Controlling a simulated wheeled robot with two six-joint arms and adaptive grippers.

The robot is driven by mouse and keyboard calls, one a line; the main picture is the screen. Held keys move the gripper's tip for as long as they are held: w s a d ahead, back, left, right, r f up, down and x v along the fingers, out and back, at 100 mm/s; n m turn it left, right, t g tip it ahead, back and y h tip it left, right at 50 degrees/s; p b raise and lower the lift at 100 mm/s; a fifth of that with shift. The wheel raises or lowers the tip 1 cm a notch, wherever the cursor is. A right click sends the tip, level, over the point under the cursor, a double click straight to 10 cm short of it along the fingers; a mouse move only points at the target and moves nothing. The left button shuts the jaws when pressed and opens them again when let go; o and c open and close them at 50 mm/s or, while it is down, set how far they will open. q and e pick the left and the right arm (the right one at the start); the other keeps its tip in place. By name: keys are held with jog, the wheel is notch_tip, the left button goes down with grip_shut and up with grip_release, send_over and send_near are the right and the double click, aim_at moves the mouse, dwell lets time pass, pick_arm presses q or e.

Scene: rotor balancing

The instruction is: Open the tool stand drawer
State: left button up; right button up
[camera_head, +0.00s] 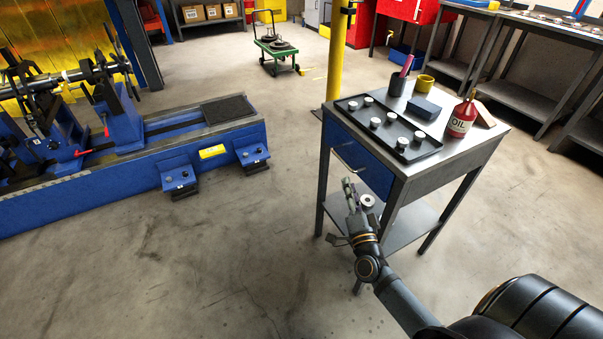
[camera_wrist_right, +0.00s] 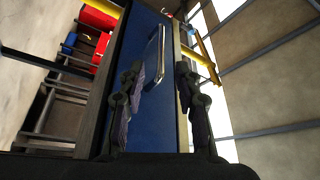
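The tool stand (camera_head: 455,140) is a grey metal table with a blue drawer (camera_head: 360,160) below its top. The drawer front looks flush with the stand. It also fills the middle of the right wrist view (camera_wrist_right: 150,118), with a silver bar handle (camera_wrist_right: 161,52) on it. My right gripper (camera_head: 350,190) is in front of the drawer, slightly below the handle in the head view. In the right wrist view its two fingers (camera_wrist_right: 160,85) are apart, with the handle beyond the tips and nothing held. My left gripper is not in view.
A black tray (camera_head: 430,150) with several light round pieces lies on the stand, beside a red oil can (camera_head: 461,118), cups and a dark blue box (camera_head: 423,107). A lower shelf (camera_head: 405,222) is under the drawer. The blue balancing machine (camera_head: 120,170) stands left, with clear floor between.

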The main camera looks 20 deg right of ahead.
aim_at(342, 159)
jog(key=x, duration=1)
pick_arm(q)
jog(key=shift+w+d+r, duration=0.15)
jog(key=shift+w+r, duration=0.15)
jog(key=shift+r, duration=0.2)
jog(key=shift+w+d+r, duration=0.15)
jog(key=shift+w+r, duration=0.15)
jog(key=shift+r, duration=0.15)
pick_arm(e)
jog(key=shift+w+d+r, duration=0.1)
jog(key=shift+w, duration=0.2)
jog(key=c, duration=0.6)
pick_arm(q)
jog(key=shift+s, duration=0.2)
pick_arm(e)
grip_shut()
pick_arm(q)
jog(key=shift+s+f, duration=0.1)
